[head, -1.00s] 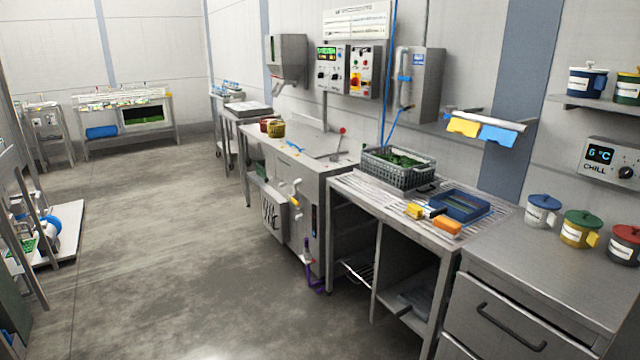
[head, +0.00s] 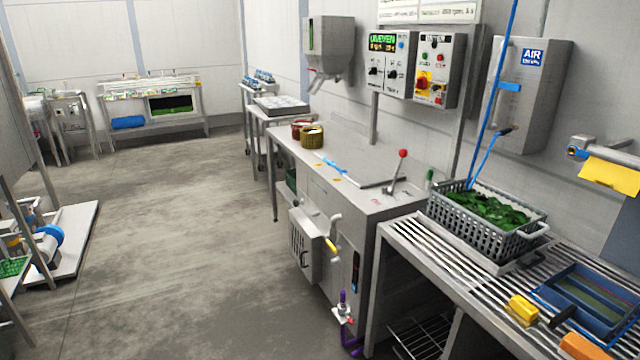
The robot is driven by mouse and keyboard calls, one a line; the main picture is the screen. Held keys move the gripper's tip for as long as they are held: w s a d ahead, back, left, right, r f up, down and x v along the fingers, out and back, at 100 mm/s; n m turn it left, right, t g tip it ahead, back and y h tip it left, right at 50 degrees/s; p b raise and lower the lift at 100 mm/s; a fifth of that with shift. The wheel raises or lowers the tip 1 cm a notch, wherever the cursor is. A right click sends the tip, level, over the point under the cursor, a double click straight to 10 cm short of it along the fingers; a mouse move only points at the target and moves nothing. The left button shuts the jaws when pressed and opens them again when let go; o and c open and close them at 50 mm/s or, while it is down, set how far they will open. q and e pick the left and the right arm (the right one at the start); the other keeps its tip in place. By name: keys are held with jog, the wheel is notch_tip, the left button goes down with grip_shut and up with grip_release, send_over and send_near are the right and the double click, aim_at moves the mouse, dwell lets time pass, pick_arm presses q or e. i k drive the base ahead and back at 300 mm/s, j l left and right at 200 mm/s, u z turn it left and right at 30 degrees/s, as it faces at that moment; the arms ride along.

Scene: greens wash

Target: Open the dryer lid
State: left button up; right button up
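A stainless machine (head: 335,240) stands in the middle of the head view, with a flat metal top (head: 345,160). No label on it reads as a dryer, so I cannot tell for sure that it is the dryer. A dark-edged flat panel on its top looks closed; whether it is the lid I cannot tell. A lever with a red knob (head: 403,154) rises at the top's right end. Neither of my grippers shows in the view.
A grey crate of greens (head: 455,222) stands on a slatted counter (head: 425,262) at right, near a blue tray (head: 590,298) and a yellow block (head: 522,310). A red tub (head: 300,130) and an olive tub (head: 312,138) sit on the machine's far end.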

aim_at(364, 171)
jog(key=i+z, duration=0.1)
jog(key=i, duration=0.4)
jog(key=i+j+z, duration=0.15)
jog(key=i, duration=0.3)
jog(key=i+j+z, duration=0.25)
jog(key=z, duration=0.25)
jog(key=i+j+z, duration=0.2)
jog(key=j+z, duration=0.25)
